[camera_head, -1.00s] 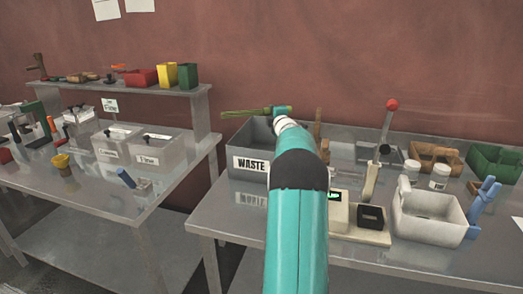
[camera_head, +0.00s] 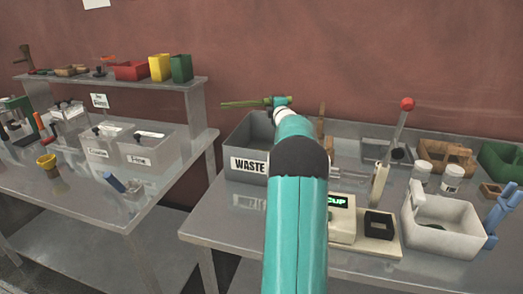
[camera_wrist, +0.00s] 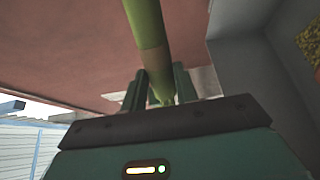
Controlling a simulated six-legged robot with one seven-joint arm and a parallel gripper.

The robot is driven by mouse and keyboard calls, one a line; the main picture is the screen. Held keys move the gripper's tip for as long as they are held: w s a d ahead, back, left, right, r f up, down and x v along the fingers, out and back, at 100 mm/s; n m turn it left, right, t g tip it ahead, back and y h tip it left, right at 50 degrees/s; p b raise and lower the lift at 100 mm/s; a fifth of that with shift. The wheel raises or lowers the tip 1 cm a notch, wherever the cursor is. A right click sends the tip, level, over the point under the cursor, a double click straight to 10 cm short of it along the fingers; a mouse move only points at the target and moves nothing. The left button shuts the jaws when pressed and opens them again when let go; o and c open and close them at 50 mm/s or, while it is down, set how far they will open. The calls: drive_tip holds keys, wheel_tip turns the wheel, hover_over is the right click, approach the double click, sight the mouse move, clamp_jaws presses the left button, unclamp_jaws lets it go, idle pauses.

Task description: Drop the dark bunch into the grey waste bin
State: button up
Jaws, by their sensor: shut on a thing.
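My gripper (camera_head: 274,102) is shut on a long, thin olive-green thing, which I take for the dark bunch (camera_head: 240,104). It points left, level, above the back of the grey waste bin (camera_head: 248,165), which is labelled WASTE and stands on the right-hand table. The wrist view shows the bunch (camera_wrist: 148,38) as a green stalk with a brownish band, between the two fingers (camera_wrist: 160,85). Its far end is out of that view. My arm covers the right side of the bin, and the inside of the bin shows only in part.
Right of my arm stand a scale (camera_head: 375,238), a red-knobbed lever (camera_head: 395,145), white jars (camera_head: 452,178) and a white tub (camera_head: 445,228). A gap separates the tables.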

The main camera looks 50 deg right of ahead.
drive_tip(key=shift+a+f, duration=0.15)
drive_tip(key=shift+f, duration=2.55)
drive_tip(key=o, duration=1)
drive_tip(key=v, duration=1.3)
drive_tip(key=shift+s+a, duration=0.2)
drive_tip(key=shift+s, duration=0.1)
